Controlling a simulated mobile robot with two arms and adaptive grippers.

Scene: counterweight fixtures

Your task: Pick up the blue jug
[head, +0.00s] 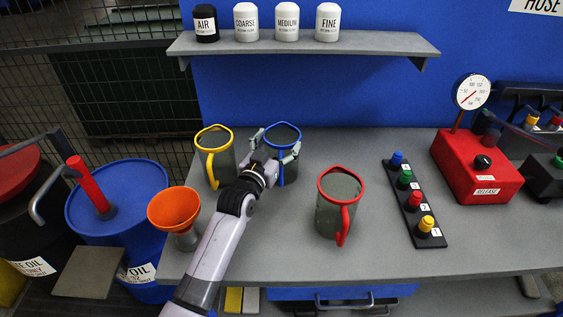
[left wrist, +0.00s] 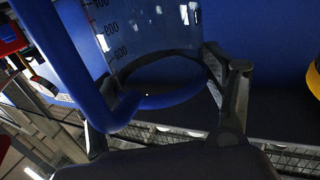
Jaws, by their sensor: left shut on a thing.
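The blue jug (head: 287,172) is a grey see-through jug with a blue rim, upright at the back middle of the grey table. My left gripper (head: 276,149) reaches in from the front and is shut on it, one finger on each side. In the left wrist view the jug (left wrist: 150,35) fills the upper middle, with its thick blue handle (left wrist: 62,55) on the left and measuring marks showing. The fingers (left wrist: 170,115) flank it there. I cannot tell whether its base touches the table. My right gripper is not in view.
A yellow-rimmed jug (head: 222,163) stands close left of the blue jug. A red-rimmed jug (head: 329,213) stands front right. An orange funnel (head: 174,209) is at the left edge. A shelf (head: 300,44) with several canisters hangs above. A button strip (head: 415,204) and red gauge box (head: 476,170) stand right.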

